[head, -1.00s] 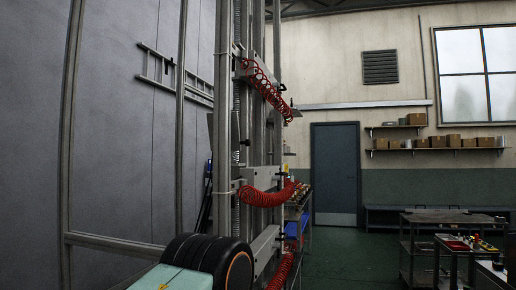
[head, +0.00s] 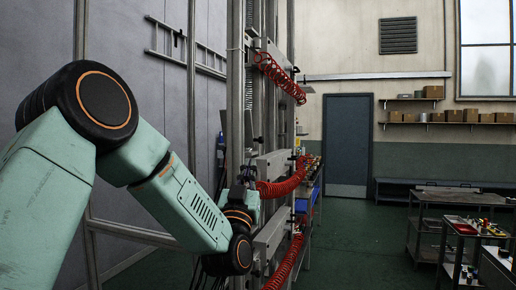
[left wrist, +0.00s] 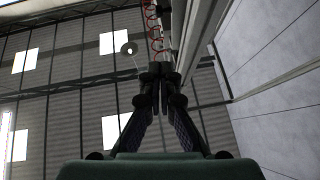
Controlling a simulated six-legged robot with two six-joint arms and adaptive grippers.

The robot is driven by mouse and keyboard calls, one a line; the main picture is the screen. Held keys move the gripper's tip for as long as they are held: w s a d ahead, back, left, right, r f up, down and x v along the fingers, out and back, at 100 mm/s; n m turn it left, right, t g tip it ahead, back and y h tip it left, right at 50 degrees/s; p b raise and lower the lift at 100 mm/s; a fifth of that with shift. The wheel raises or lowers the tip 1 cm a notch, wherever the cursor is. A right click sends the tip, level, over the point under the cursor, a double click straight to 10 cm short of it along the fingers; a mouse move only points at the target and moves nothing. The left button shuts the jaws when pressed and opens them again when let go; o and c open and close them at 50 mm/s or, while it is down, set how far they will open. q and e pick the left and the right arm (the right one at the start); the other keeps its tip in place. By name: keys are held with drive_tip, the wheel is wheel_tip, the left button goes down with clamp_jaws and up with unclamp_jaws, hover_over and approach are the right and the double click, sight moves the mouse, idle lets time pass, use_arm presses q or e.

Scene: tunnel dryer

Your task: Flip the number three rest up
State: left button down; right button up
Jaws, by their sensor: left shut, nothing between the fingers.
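A tall metal frame (head: 236,90) carries grey plate-like units at several heights: an upper one (head: 268,47), a middle one (head: 275,163) and a lower one (head: 268,238). No number shows on them, so I cannot tell which is the number three rest. My left gripper (head: 249,172) is small and partly lost against the frame, near the middle unit; I cannot tell whether it touches. In the left wrist view my left gripper (left wrist: 157,75) is shut and empty, pointing up toward the ceiling, beside a rail of the frame. My right gripper is out of view.
Red coiled hoses (head: 284,183) hang from the units close to the gripper. A grey panelled wall (head: 130,120) stands behind on the left. Carts (head: 470,240), a bench and a blue door (head: 347,145) are to the right. Green floor between is clear.

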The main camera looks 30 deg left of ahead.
use_arm(q)
drive_tip(key=w+f+p+x, duration=0.1)
drive_tip(key=f+p+x, duration=0.1)
drive_tip(key=x, duration=1.1)
drive_tip(key=shift+w+a+f+p, duration=0.2)
drive_tip(key=shift+a+p, duration=0.1)
drive_tip(key=shift+p, duration=0.45)
drive_tip(key=shift+d, duration=0.1)
